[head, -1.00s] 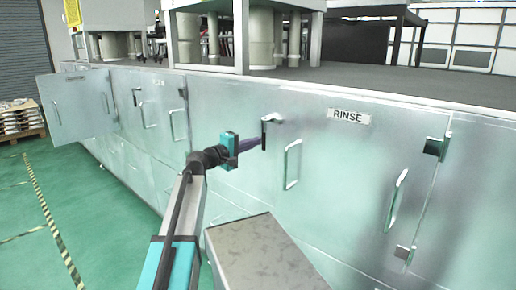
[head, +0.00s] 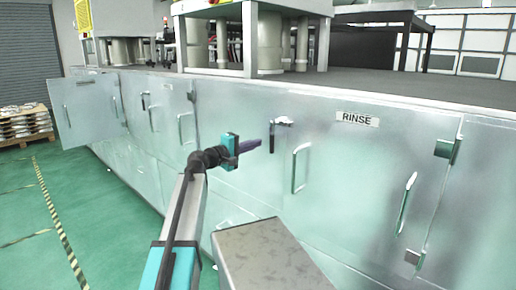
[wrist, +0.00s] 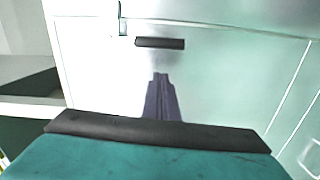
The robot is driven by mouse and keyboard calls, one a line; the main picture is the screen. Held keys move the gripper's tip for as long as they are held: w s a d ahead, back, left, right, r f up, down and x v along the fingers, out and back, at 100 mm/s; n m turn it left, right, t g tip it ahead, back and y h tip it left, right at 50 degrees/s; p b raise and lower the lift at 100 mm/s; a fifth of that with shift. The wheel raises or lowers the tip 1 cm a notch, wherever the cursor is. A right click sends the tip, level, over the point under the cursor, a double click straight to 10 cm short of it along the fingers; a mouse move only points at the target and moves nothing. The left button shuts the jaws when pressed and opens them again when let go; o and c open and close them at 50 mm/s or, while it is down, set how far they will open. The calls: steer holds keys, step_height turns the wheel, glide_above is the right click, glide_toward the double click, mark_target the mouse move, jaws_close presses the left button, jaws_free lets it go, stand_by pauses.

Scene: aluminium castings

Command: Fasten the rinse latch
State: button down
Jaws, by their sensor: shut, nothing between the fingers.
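The rinse latch (head: 272,137) is a dark bar hanging about upright from a small mount on the pale metal front, left of the RINSE label (head: 357,119). In the wrist view its black bar (wrist: 160,43) lies across the picture, just beyond my fingertips. My gripper (head: 258,144) has a teal body and dark purple fingers. It is shut and empty, its tips close to the left side of the bar. In the wrist view the gripper (wrist: 159,77) points at the bar with a small visible gap. Whether the latch is engaged cannot be told.
A metal handle (head: 300,168) is right of the latch, and another (head: 405,203) is farther right. A grey box-like surface (head: 268,258) is at the bottom. A door (head: 92,108) stands open at far left. Green floor (head: 90,235) is free at left.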

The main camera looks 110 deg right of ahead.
steer(key=b+v, duration=0.1)
steer(key=v, duration=0.9)
steer(key=shift+w+b, duration=0.2)
steer(key=shift+b, duration=0.1)
steer(key=shift+d, duration=0.15)
